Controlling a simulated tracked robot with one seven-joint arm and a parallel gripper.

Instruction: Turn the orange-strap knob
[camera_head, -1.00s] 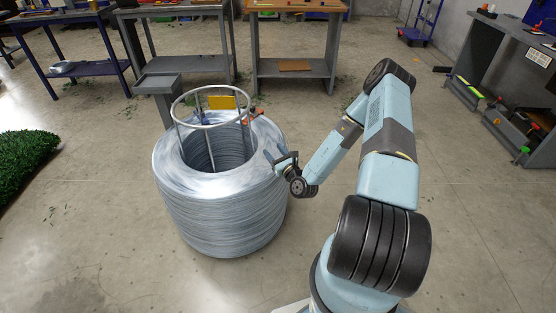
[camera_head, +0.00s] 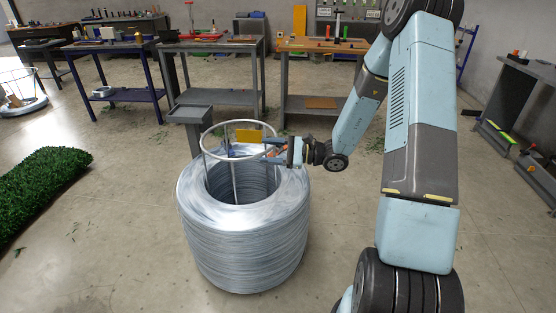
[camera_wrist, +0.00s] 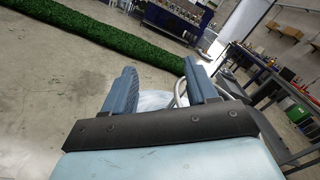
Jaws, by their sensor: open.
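My gripper (camera_head: 271,150) is open at the right rim of the round metal frame (camera_head: 207,153) above the wire coil (camera_head: 245,245). A small orange patch (camera_head: 278,153), perhaps the orange strap, shows right at the fingers; the knob itself cannot be made out, and I cannot tell whether the fingers touch it. A yellow plate (camera_head: 249,136) is just left of the fingertips. In the wrist view the two blue fingers stand apart around the open gripper (camera_wrist: 160,78), with part of the pale coil (camera_wrist: 153,99) and the frame's curved tube (camera_wrist: 179,93) beyond.
A grey post with a tray top (camera_head: 190,113) stands behind the coil. Workbenches (camera_head: 323,47) line the back, and a green turf strip (camera_head: 42,185) lies at left. The floor around the coil is mostly clear.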

